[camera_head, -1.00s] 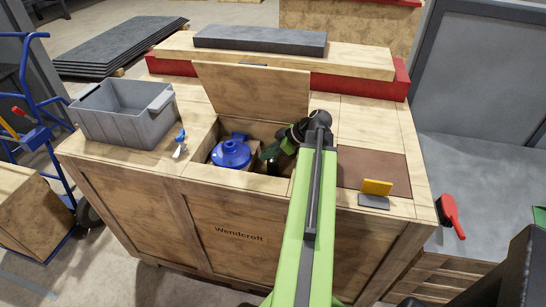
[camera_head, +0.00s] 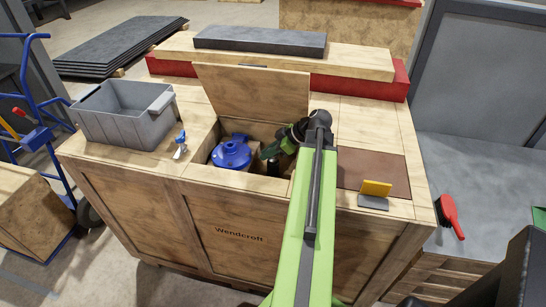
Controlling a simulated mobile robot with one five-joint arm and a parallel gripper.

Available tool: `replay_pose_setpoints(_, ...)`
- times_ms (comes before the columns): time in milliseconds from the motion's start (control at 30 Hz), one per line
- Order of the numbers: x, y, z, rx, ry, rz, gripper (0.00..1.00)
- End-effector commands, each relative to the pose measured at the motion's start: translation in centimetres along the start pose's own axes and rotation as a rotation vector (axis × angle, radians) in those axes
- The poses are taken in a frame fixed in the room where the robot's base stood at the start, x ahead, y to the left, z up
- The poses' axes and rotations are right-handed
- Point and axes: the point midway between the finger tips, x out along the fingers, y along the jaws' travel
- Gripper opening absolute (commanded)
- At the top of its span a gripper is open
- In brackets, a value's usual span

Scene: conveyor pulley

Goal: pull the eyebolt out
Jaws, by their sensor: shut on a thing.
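My gripper (camera_head: 266,154) reaches down from the right into the open compartment of a wooden crate (camera_head: 240,232). It is beside the right side of a blue rounded part (camera_head: 231,152) with a raised collar, which sits inside. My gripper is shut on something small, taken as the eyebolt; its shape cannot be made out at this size. A dark upright cylinder (camera_head: 273,166) shows just below my gripper. My green arm covers the right edge of the opening.
A raised wooden lid (camera_head: 252,92) stands behind the opening. On the crate top are a grey bin (camera_head: 118,128), a small blue-and-white item (camera_head: 180,146), a brown mat (camera_head: 365,170) and a yellow-and-grey block (camera_head: 375,190). A red brush (camera_head: 449,215) lies at right.

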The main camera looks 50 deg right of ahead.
Motion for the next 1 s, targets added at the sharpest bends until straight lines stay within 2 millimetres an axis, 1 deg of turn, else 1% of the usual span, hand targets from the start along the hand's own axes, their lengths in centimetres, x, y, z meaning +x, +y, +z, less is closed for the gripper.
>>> replay_pose_setpoints(533,-0.5,0.0,-0.6,-0.001,0.0,-0.001,0.0)
replay_pose_setpoints(1000,-2.4,0.0,-2.5,-0.001,0.0,-0.001,0.0)
